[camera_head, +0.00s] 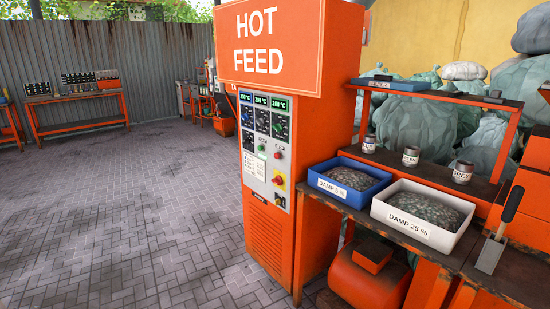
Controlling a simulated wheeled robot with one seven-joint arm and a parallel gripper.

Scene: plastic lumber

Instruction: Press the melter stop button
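An orange cabinet (265,235) under a large "HOT FEED" sign (275,42) stands in the middle of the view. I take it to be the melter. Its grey control panel (254,172) has three green-lit temperature displays at the top and dark controllers below. A red button (278,155) sits at the panel's right side, with a small green button (262,147) to its left. The small labels are too small to read, so I cannot tell which control is marked stop. My gripper is not in view.
Right of the cabinet, a bench holds a blue tray (314,185) labelled "DAMP 5 %", a white tray (379,213) labelled "DAMP 25 %" and several cans. A scoop (490,254) lies at the far right. The paved floor (120,210) left of the cabinet is clear.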

